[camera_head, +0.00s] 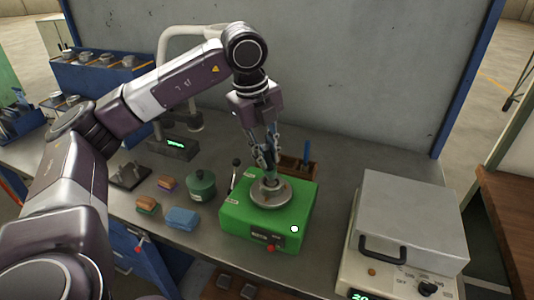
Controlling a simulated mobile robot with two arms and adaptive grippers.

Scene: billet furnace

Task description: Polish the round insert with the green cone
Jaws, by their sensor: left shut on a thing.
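My left gripper (266,157) points down over the green polishing machine (245,210), its fingers close together. It is shut on a small grey piece, apparently the round insert (270,179), at the middle of the machine's round grey disc (270,198). The piece is small and partly hidden by the fingers; I cannot tell whether it touches the disc. A dark green, rounded, knobbed thing (202,186) stands left of the machine; I cannot tell whether it is the green cone. My right gripper is not in view.
A blue block (182,218) and small two-coloured blocks (147,204) lie left of the machine. A wooden holder (300,171) stands behind it. A grey-lidded heating unit (410,220) stands at right. Bare bench (335,200) lies between machine and unit.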

